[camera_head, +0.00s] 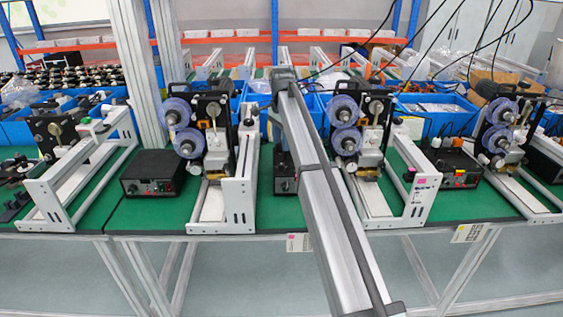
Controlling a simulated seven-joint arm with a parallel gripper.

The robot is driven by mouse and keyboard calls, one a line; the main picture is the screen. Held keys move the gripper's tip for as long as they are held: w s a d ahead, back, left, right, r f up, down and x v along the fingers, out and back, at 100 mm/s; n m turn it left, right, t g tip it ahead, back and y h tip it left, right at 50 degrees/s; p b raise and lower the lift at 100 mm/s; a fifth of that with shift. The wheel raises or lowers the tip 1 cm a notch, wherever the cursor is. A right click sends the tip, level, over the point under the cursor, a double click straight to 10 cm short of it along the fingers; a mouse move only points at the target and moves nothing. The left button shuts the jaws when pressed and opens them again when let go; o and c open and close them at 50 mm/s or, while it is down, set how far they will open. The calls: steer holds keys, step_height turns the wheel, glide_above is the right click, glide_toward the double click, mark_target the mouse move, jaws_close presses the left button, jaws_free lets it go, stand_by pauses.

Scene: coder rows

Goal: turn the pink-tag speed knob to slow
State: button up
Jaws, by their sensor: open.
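My arm rises from the bottom centre and runs away over the table's front edge; its far visible end is a grey joint near the top middle. My gripper cannot be made out. A black control box (281,184) stands on the green table behind my arm, partly covered by it, with a small knob on its front. A small pink tag (409,175) sits on the white frame to the right of my arm. A pale tag (298,242) with some pinkish colour hangs at the table's front edge below the box. Knob settings are too small to read.
Coder machines with purple reels stand left (203,130) and right (361,128) of my arm, beside white frames (239,190). Other black control boxes stand at left (152,173) and right (448,165), the right one with a yellow tag. Blue bins and cables lie behind.

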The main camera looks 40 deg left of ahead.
mark_target(281, 164)
step_height(281, 164, down, 9)
steer(key=shift+r, duration=0.1)
stand_by(0.3)
jaws_close()
stand_by(0.5)
